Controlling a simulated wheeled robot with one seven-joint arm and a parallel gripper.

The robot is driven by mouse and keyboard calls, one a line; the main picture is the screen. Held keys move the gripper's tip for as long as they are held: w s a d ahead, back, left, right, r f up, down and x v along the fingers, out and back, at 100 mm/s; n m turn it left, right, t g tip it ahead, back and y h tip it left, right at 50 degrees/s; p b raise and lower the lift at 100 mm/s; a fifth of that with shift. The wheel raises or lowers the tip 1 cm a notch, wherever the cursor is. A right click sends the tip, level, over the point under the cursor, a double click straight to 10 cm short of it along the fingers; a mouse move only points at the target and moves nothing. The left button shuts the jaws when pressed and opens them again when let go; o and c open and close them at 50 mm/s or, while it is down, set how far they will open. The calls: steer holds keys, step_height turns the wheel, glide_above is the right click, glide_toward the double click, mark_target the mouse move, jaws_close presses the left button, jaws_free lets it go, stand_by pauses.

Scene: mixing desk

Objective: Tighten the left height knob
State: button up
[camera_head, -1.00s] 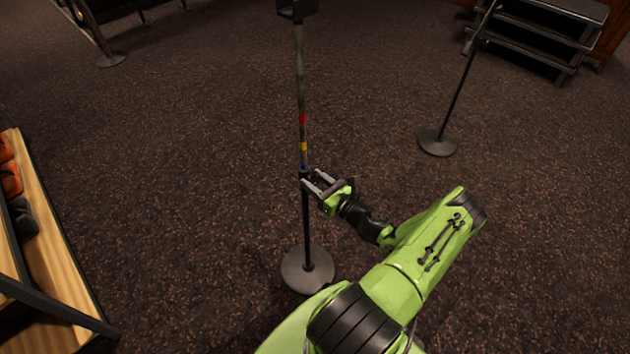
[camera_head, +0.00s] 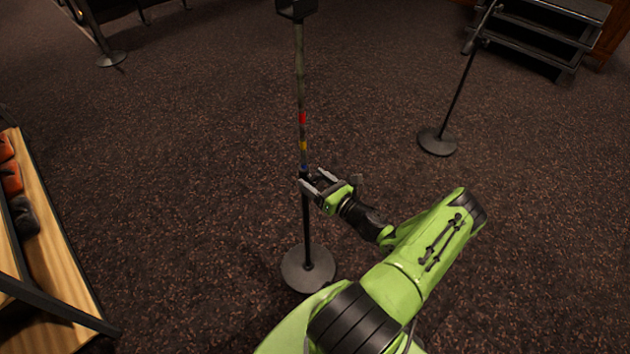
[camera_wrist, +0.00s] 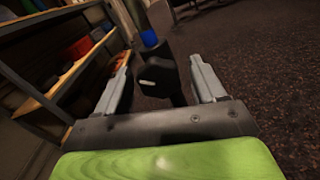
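A stand with a thin pole (camera_head: 301,70) and a round dark base (camera_head: 307,268) is in the middle of the head view. The pole has red, yellow and blue bands above a dark lower tube. In the wrist view, the dark height knob (camera_wrist: 157,76) with a pale mark faces me, below a blue band (camera_wrist: 149,38). My gripper (camera_head: 313,181) is at the joint just below the blue band. Its two grey fingers are apart, one on each side of the knob, with gaps visible. In the head view the knob is hidden or too small to make out.
A second stand (camera_head: 437,142) is at the right, with black steps (camera_head: 545,35) behind it. A wooden shelf (camera_head: 55,250) with orange and dark items is at the left. The carpet between is clear.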

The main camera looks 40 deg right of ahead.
steer(key=s+p, duration=0.2)
steer(key=s, duration=1.3)
steer(key=shift+s+d, duration=0.25)
steer(key=shift+s, duration=0.1)
